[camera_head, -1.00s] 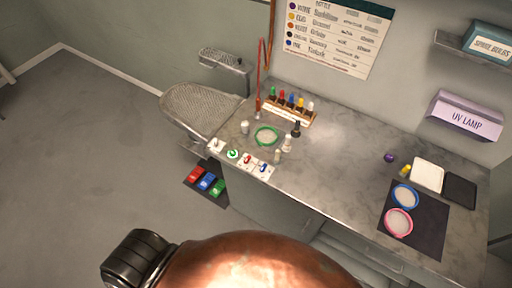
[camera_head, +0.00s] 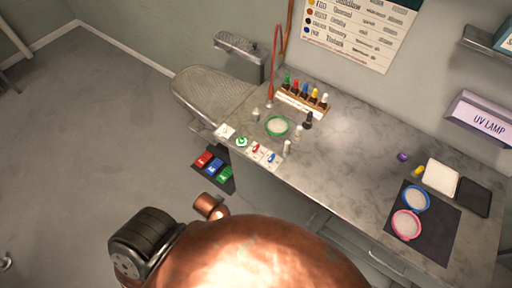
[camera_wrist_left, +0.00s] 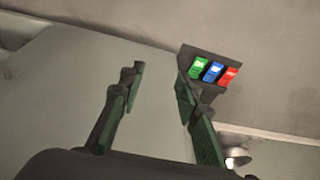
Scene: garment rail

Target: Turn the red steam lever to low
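A small red lever-like control (camera_head: 256,147) sits on a white plate at the counter's front left edge, between a green one (camera_head: 241,141) and a blue one (camera_head: 272,158). Its setting is too small to read. Below the counter, red (camera_head: 204,159), blue (camera_head: 215,167) and green (camera_head: 225,174) pedal-like blocks sit on a dark panel; the wrist view also shows this panel (camera_wrist_left: 183,53). I cannot tell for sure which red part is the steam lever. My left gripper (camera_wrist_left: 158,82) is open and empty, short of the panel in that view. My right gripper is not in view.
The grey counter (camera_head: 335,165) holds a bottle rack (camera_head: 303,100), a green-rimmed dish (camera_head: 277,127) and small bottles. A grey mesh-topped board (camera_head: 210,93) juts out at its left end. A dark mat (camera_head: 432,245) with two dishes lies at right. The left floor is open.

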